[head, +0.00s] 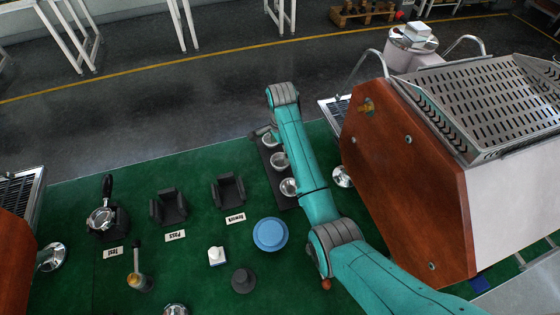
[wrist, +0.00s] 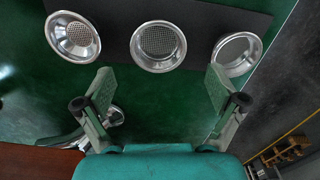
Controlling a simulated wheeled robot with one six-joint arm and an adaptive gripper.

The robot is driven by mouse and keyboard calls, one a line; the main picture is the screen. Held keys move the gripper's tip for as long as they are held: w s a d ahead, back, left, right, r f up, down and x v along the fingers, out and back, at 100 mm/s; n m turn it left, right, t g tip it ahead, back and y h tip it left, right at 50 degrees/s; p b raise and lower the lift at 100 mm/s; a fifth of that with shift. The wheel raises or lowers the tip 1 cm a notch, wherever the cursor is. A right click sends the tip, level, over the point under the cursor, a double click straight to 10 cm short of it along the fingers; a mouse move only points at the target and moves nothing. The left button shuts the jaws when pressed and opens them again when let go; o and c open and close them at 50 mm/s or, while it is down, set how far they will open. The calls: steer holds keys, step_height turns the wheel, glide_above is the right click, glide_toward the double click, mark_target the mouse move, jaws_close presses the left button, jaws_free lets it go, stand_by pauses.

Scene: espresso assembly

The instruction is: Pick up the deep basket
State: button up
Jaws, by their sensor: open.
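Three round metal filter baskets sit in a row on a dark tray (wrist: 113,28). In the wrist view they are the left basket (wrist: 73,35), the middle basket (wrist: 158,46) and the right basket (wrist: 236,54). I cannot tell for sure which is the deep one. My gripper (wrist: 159,75) is open and empty, its fingers spread, with the middle basket centred ahead of the gap, apart from the fingers. The near basket (head: 289,187) shows beside my arm.
A wooden-sided espresso machine (head: 405,190) stands right of the tray. On the green mat are a blue round dish (head: 270,234), two black holders (head: 168,207) (head: 228,190), a portafilter (head: 101,216), a tamper-like tool (head: 138,278) and a small white-topped object (head: 217,256).

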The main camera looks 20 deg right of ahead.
mark_target(281, 163)
steer(key=shift+s+f, duration=0.1)
steer(key=shift+f, duration=2.8)
steer(key=c, duration=0.9)
